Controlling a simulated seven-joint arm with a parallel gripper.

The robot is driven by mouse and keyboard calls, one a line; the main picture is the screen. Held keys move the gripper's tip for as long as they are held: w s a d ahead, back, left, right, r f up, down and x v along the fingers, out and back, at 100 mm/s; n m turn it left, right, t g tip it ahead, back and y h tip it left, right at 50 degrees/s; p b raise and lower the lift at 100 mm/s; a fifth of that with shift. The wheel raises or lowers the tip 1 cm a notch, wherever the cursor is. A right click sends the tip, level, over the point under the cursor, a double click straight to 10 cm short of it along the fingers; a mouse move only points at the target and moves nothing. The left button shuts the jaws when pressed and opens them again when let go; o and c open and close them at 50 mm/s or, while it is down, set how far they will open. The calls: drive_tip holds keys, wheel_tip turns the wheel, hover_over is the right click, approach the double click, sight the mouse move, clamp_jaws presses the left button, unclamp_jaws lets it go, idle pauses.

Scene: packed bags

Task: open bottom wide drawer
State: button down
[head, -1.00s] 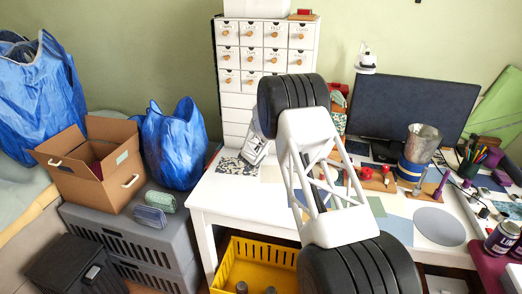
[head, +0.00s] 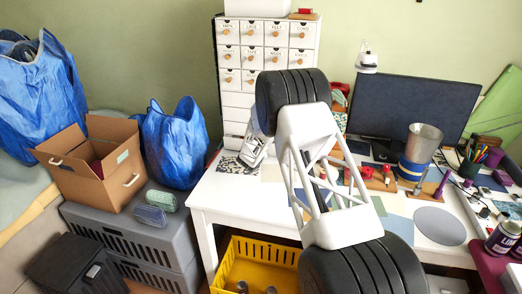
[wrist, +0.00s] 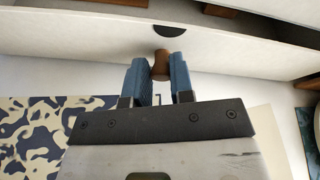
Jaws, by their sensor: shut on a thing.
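The white drawer cabinet (head: 232,92) stands on the desk at the back in the head view. Its lower wide drawers are partly hidden behind my arm. In the wrist view a white drawer front (wrist: 80,42) crosses the picture, with a dark half-round mark near its upper edge. A brown wooden knob (wrist: 160,68) sticks out from this front. My gripper (wrist: 158,62) has its two blue fingers on either side of the knob and is shut on it. In the head view the gripper is low by the cabinet's base, its fingers hard to make out.
A patterned sheet (wrist: 40,135) lies on the white desk (head: 222,205) beside my gripper. A monitor (head: 412,112), a metal can (head: 420,145) and small red-topped items stand to the right. An open cardboard box (head: 85,165) and blue bags stand left of the desk.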

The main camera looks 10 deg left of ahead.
drive_tip(key=s, duration=1.5)
drive_tip(key=shift+s+d, duration=0.15)
drive_tip(key=shift+d, duration=0.05)
drive_tip(key=c, duration=1)
unclamp_jaws()
drive_tip(key=shift+c, duration=0.2)
drive_tip(key=shift+s+a+r, duration=0.1)
drive_tip(key=shift+s, duration=0.1)
drive_tip(key=shift+s+r, duration=0.2)
drive_tip(key=shift+s, duration=0.2)
drive_tip(key=shift+v, duration=3.25)
